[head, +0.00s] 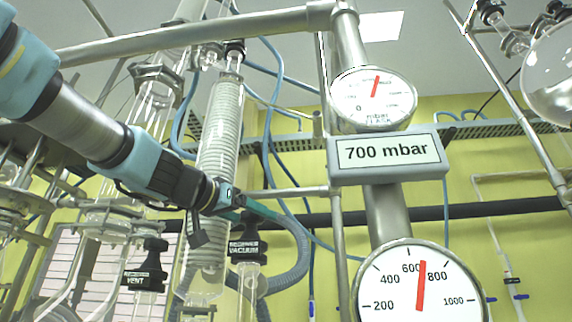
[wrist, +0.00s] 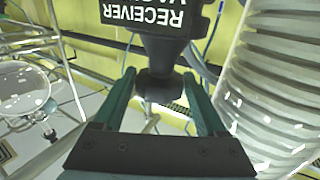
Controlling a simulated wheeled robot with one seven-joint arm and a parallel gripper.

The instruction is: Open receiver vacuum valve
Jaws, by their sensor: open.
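The receiver vacuum valve (head: 247,243) is a black knob with a white-lettered label on a glass stem, low in the middle of the head view. In the wrist view the valve (wrist: 158,45) shows upside down, with its label partly cut off at the top edge. My gripper (head: 258,209) comes in from the left, just above and beside the knob. Gaps show on both sides; I cannot tell whether a finger touches.
A black vent valve (head: 147,268) stands to the left. A coiled glass condenser (head: 217,140) rises close by and also shows at right in the wrist view (wrist: 275,80). A dial gauge (head: 420,290) and a "700 mbar" sign (head: 387,153) hang on a metal post to the right.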

